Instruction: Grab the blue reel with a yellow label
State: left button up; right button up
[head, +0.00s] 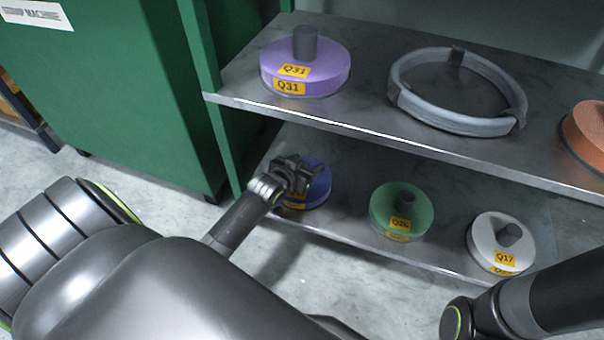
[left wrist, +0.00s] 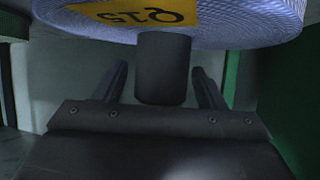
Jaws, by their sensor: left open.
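The blue reel (head: 319,186) lies on the lower shelf at its left end, partly hidden behind my left gripper (head: 297,172). In the left wrist view the reel (left wrist: 230,22) fills the top and carries a yellow label (left wrist: 150,12) marked Q15. Its dark grey hub (left wrist: 163,68) stands out between the two fingers of my left gripper (left wrist: 162,85). The gripper is open, with a visible gap between the hub and each finger. In the head view my right arm comes in at the lower right, and its gripper is out of view.
The lower shelf (head: 350,215) also holds a green reel (head: 388,222) and a white reel (head: 489,235). The upper shelf (head: 370,118) above holds a purple reel (head: 325,75), a grey ring (head: 425,118) and an orange reel (head: 590,128). A green cabinet (head: 120,90) stands at left.

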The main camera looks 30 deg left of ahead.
pick_arm(q)
grip_shut()
jog(key=shift+r, duration=0.1)
dwell(0.3)
jog(key=shift+r, duration=0.15)
